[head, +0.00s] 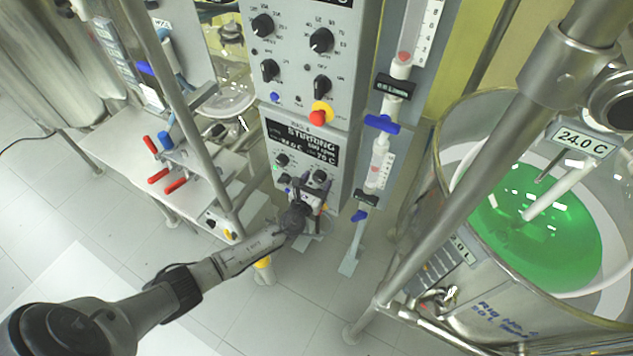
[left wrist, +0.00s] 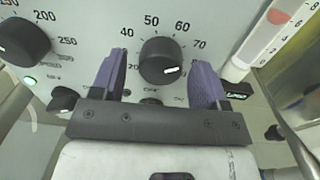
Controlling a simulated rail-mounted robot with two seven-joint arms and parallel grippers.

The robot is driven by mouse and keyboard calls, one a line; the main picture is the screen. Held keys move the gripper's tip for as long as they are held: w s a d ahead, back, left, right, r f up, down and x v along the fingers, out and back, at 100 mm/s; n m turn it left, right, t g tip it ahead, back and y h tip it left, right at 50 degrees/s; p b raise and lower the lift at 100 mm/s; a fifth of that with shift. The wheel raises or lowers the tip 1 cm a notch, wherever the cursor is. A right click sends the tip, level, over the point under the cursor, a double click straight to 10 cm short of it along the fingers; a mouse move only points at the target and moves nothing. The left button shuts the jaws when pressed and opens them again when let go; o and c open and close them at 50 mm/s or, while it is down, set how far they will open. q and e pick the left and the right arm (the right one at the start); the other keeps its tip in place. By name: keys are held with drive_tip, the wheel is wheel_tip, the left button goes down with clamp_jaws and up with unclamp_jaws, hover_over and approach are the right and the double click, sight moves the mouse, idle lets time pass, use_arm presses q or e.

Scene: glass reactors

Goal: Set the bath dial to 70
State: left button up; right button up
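The bath dial is a black knob with a white pointer mark (left wrist: 161,61) on a grey panel with a printed scale; 40, 50, 60 and 70 are readable. In the head view the dial (head: 320,176) is on the lower control box, under a display reading "STIRRING" and what looks like 75 C. My left gripper (left wrist: 160,82) is open, its purple fingers either side of the knob with gaps visible. It also shows in the head view (head: 306,193). My right gripper is not in view.
Another black knob (left wrist: 22,40) is left of the dial, and a small black knob (left wrist: 63,99) is near the left finger. A glass reactor with green liquid (head: 540,235) stands right. A blue-valved column (head: 378,165) stands right of the control box.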

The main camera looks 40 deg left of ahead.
use_arm(q)
drive_tip(key=p+v, duration=0.1)
drive_tip(key=v, duration=1.2)
drive_tip(key=shift+s, duration=0.4)
